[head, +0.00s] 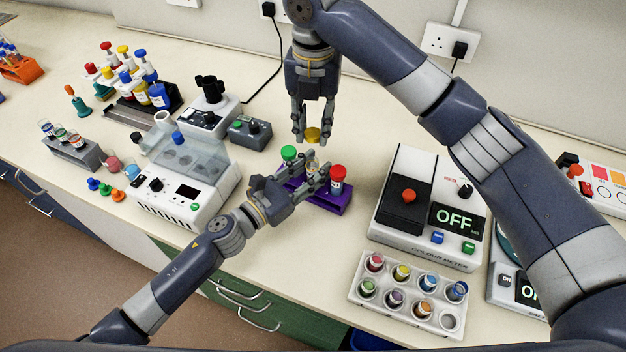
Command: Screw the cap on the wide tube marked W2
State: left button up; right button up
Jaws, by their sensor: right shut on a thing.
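My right gripper (313,132), the upper one, points down and is shut on a yellow cap (313,135). It holds the cap just above the middle tube (312,163) in a purple rack (333,203). That tube is mostly hidden, and I cannot read a W2 mark on it. My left gripper (316,173), the lower one, reaches in from the left with its fingers apart around the middle tube; I cannot tell if they touch it. A green-capped tube (289,153) and a red-capped tube (337,178) stand on either side in the rack.
The colour meter (425,255) stands to the right, with a white tray (366,297) of small pots in front. A lidded white machine (187,213) and a small grey box (249,133) stand to the left. Bench is clear behind the rack.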

pick_arm(q)
jog(key=shift+c, duration=0.3)
grip_shut()
pick_arm(e)
jog(key=shift+f, duration=2.45)
jog(key=shift+f, duration=0.9)
jog(key=shift+f, duration=0.45)
jog(key=shift+s+f, duration=0.1)
jog(key=shift+f, duration=0.1)
pick_arm(q)
jog(key=shift+d, duration=0.1)
pick_arm(e)
jog(key=shift+f, duration=0.2)
jog(key=shift+c, duration=0.6)
